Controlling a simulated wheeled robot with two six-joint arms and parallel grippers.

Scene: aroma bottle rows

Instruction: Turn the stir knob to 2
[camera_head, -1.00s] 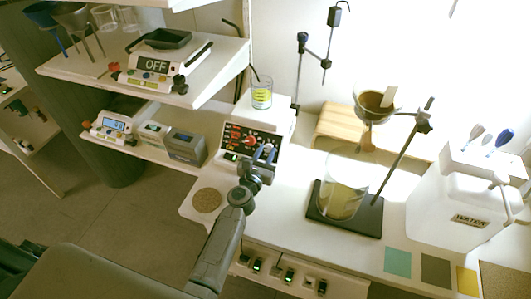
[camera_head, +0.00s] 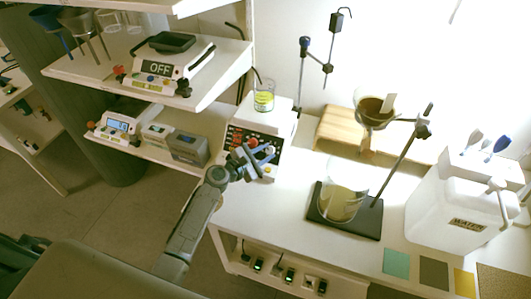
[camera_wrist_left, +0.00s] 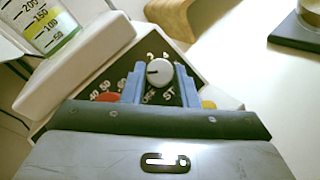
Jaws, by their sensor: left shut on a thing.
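The stirrer (camera_head: 275,118) is a white box with a dark, sloped control panel, standing at the left end of the bench. The stir knob (camera_wrist_left: 160,70) is a round grey-white dial between the blue fingers of my left gripper (camera_head: 264,158) in the left wrist view. The fingers are closed on its sides. Around it I read a "2" at the upper left, "OFF" at the lower left and "ST" at the lower right. The knob's mark seems to point left, between "OFF" and "2". A red knob (camera_wrist_left: 108,97) is partly hidden left of the fingers. The right gripper is not visible.
A beaker (camera_head: 264,95) with yellow-green liquid stands on the stirrer's top. A larger beaker (camera_head: 342,200) stands on a black stand base to the right. Shelves with a scale (camera_head: 170,68) reading "OFF" are at the left. The bench front between is clear.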

